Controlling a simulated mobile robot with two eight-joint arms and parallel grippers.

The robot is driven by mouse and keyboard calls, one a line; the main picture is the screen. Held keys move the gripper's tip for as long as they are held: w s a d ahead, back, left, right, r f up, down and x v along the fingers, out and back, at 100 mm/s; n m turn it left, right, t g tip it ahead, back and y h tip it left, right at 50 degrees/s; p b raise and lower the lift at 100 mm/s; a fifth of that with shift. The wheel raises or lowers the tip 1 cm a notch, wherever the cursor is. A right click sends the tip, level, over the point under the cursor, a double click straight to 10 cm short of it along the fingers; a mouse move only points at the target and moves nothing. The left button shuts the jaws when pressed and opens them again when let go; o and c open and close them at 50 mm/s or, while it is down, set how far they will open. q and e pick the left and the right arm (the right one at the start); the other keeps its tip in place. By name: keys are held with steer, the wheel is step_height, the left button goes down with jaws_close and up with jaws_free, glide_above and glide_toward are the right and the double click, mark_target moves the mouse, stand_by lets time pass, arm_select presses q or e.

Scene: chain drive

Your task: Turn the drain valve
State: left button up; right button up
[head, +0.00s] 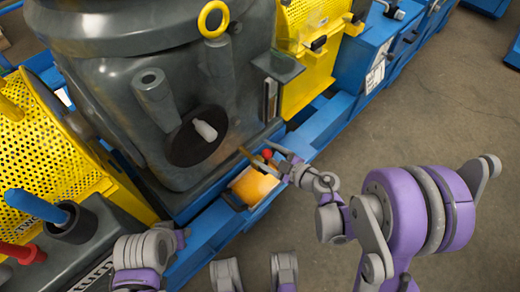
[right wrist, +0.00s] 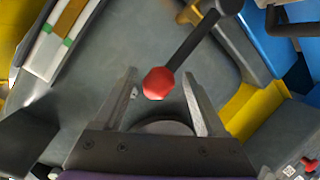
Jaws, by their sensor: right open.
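The drain valve shows as a dark lever (right wrist: 192,48) with a red faceted knob (right wrist: 158,83) at its end in the right wrist view. The lever runs up and right to a dark round hub (right wrist: 229,5). My right gripper (right wrist: 163,80) is open, with the knob between its two fingers and a gap on each side. In the head view the red knob (head: 267,154) is small, low beside the grey gearbox housing, and my right gripper (head: 283,163) is right by it. Of my left arm only links show at the lower left; its gripper fingers are not seen.
The grey housing (head: 100,80) carries a yellow ring (head: 213,19) and a dark round recess with a white bottle-like piece (head: 205,130). A yellow-orange block (head: 255,186) sits on the blue frame (head: 215,228) under the knob. Yellow mesh guards (head: 45,150) stand beside it.

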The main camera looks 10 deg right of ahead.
steer(key=v, duration=0.7)
steer(key=shift+s+d+p, duration=0.2)
steer(key=shift+s+p, duration=0.1)
steer(key=shift+p, duration=0.05)
steer(key=shift+r, duration=0.2)
